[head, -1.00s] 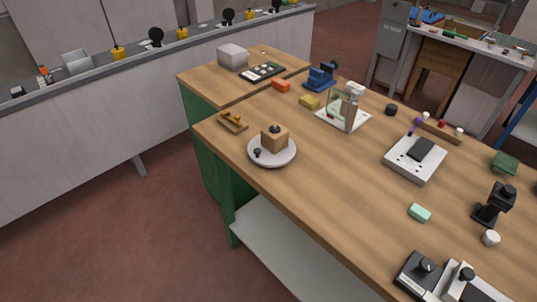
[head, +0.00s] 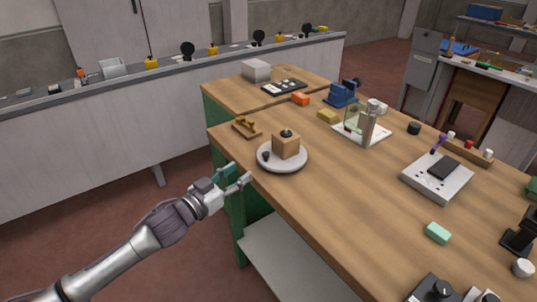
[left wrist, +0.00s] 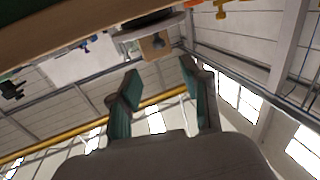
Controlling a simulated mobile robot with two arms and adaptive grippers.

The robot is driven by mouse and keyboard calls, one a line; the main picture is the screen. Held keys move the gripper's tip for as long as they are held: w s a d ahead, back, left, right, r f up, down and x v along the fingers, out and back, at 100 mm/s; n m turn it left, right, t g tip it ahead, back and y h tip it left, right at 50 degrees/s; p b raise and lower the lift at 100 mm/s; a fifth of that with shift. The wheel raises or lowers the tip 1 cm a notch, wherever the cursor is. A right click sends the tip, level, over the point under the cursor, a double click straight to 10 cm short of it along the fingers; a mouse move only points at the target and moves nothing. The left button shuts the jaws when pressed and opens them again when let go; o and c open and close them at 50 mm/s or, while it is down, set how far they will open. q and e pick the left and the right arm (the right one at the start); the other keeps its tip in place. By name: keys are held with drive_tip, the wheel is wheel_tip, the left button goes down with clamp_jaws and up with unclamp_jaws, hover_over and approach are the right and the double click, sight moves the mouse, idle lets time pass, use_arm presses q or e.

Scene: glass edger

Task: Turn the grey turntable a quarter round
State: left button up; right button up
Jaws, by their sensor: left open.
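The grey turntable (head: 282,164) is a round, light disc near the left edge of the wooden bench. A tan wooden block (head: 287,145) with a black knob on top stands on it. A small black knob (head: 265,156) stands near the disc's left rim. My left gripper (head: 242,176) is open and empty, just left of the turntable and apart from it, by the bench edge. In the left wrist view the turntable (left wrist: 150,28) shows at the top, beyond the two spread green fingers (left wrist: 160,85). My right gripper is not in view.
A wooden piece with brass parts (head: 246,127) lies behind the turntable. The bench top (head: 330,200) in front right of the turntable is clear.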

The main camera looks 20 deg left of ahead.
sight(264, 155)
use_arm(q)
drive_tip(key=p+x, duration=0.1)
drive_tip(key=x, duration=1.1)
drive_tip(key=shift+s, duration=0.1)
clamp_jaws()
